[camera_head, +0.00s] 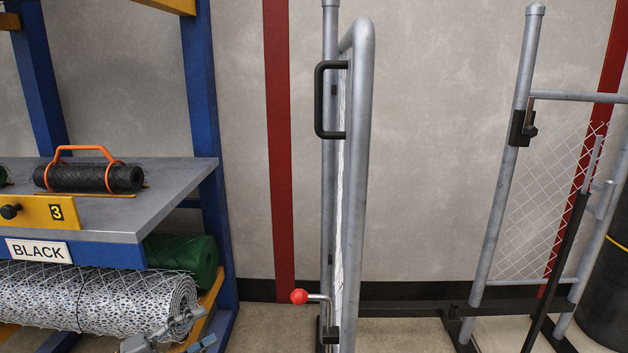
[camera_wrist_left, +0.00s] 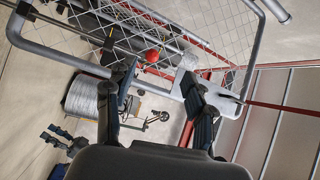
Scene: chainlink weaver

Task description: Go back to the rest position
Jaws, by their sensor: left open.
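My left gripper (camera_head: 201,328) shows at the bottom left of the head view, in front of the lower shelf and its silver mesh roll (camera_head: 110,298). In the left wrist view the gripper (camera_wrist_left: 158,76) is open, its two dark fingers apart with nothing held between them. The red knob (camera_wrist_left: 152,56) of a lever shows beyond the fingertips there, apart from them as far as I can tell. In the head view this red knob (camera_head: 299,296) sits low beside the grey tube gate (camera_head: 358,190), right of my gripper. My right gripper is not in view.
A blue rack post (camera_head: 204,100) and grey shelf (camera_head: 185,178) stand at the left, with a black mesh roll (camera_head: 95,178) in an orange holder. A second mesh frame (camera_head: 497,190) stands at the right. Floor shows between rack and gate.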

